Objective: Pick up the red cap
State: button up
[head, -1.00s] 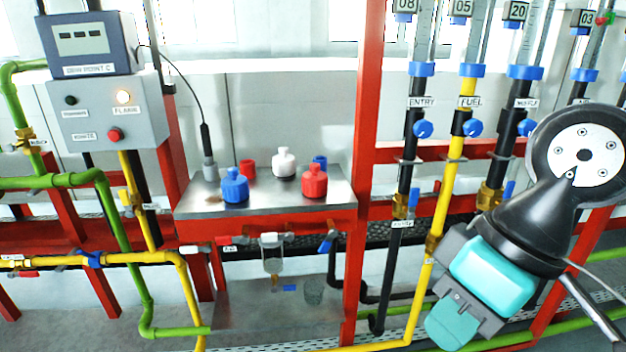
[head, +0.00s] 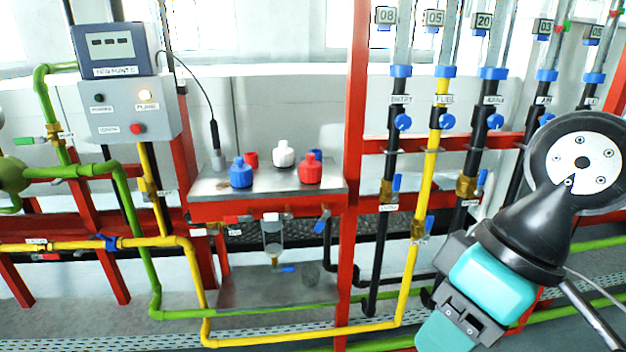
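A larger red bottle-shaped piece (head: 311,170) with a narrow top stands at the shelf's front right. My gripper (head: 447,325), dark and teal, is at the lower right, well apart from the shelf. Its fingers cannot be made out clearly.
A red post (head: 354,130) and vertical pipes (head: 432,170) stand between the shelf and my arm.

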aim_at(310, 170)
jog(key=u, duration=0.6)
jog(key=i, duration=1.15)
